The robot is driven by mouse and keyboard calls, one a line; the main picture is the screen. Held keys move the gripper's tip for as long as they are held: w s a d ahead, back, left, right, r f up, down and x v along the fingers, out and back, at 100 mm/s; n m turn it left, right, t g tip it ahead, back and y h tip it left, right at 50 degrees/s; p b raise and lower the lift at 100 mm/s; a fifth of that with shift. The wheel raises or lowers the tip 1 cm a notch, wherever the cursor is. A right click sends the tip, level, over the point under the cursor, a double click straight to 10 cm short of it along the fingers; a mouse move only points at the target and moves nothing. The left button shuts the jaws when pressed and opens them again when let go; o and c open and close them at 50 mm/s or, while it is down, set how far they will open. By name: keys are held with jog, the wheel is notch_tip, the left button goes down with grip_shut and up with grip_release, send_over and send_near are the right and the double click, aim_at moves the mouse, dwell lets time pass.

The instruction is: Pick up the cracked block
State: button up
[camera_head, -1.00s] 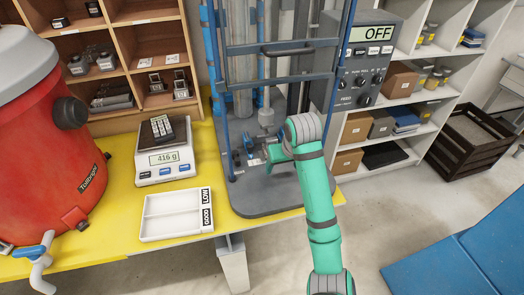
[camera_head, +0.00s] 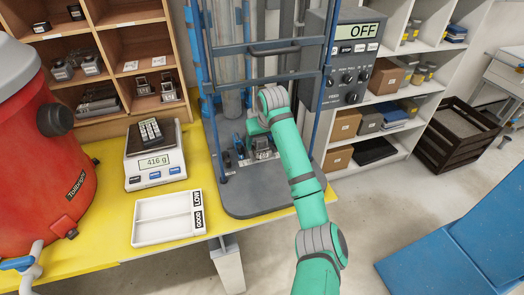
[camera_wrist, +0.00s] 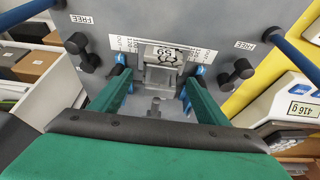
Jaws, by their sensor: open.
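A grey block with dark crack-like marks (camera_wrist: 166,55) sits on the machine's grey base (camera_wrist: 210,32) in the wrist view. In the head view, a small grey block (camera_head: 262,154) shows on that base, partly hidden by my arm. In the head view, the gripper is mostly hidden behind my green wrist.
The machine's blue guard frame (camera_head: 204,100) surrounds the base closely, and its control box (camera_head: 356,62) reads OFF. A scale (camera_head: 153,171) reading 416 g holds a dark block (camera_head: 150,131). A white tray (camera_head: 163,230) labelled GOOD and LOW lies in front. Black knobs (camera_wrist: 75,43) flank the block.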

jog(key=x, duration=0.2)
jog(key=shift+w+f, duration=0.1)
jog(key=shift+f, duration=0.2)
jog(key=shift+d+f, duration=0.15)
jog(key=shift+d, duration=0.05)
jog(key=shift+a, duration=0.4)
jog(key=shift+c, duration=0.6)
jog(key=c, duration=1.5)
jog(key=shift+d, duration=0.2)
jog(key=shift+c, duration=0.4)
